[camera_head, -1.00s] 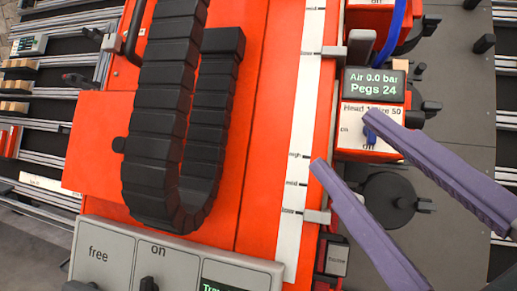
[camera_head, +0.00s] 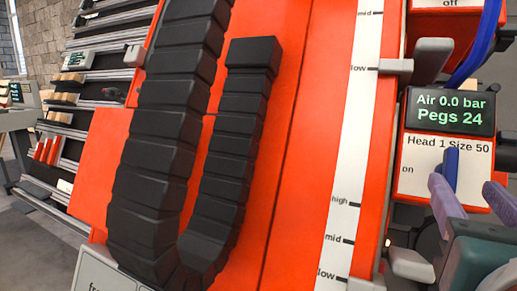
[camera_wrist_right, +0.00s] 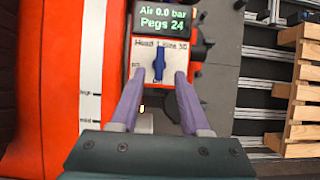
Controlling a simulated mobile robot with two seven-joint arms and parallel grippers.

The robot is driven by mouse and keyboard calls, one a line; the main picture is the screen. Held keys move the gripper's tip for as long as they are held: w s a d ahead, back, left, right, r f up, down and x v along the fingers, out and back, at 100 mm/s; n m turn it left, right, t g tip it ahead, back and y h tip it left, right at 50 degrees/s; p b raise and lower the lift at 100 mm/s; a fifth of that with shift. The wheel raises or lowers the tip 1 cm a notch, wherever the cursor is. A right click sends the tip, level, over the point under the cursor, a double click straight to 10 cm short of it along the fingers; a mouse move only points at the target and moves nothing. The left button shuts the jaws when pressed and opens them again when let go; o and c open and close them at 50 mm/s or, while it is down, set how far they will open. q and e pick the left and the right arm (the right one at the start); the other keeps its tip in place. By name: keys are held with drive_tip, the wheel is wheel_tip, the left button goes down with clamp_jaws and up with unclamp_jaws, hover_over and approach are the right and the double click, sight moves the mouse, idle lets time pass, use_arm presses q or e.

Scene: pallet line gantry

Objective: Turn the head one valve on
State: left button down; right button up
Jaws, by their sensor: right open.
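The head one valve is a blue lever (camera_head: 451,170) on a white plate (camera_head: 418,180) labelled "Head 1 Size 50", with "on" at its left. In the right wrist view the blue lever (camera_wrist_right: 159,64) stands upright on the plate. A display (camera_head: 450,112) above it reads "Air 0.0 bar" and "Pegs 24". My right gripper (camera_head: 468,190) has purple fingers at the valve's lower front. In the right wrist view the gripper (camera_wrist_right: 154,80) is open, one finger on each side below the lever, which is between or just beyond the tips. Contact cannot be told. My left gripper is not in view.
A red panel (camera_head: 300,130) carries a black cable chain (camera_head: 165,130) and a white scale (camera_head: 350,150). A grey slider (camera_head: 395,67) juts out beside the display. Wooden pallets (camera_wrist_right: 303,90) stand at the right in the wrist view.

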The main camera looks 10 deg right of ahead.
sight(453, 171)
drive_tip(key=shift+x, duration=2.2)
clamp_jaws()
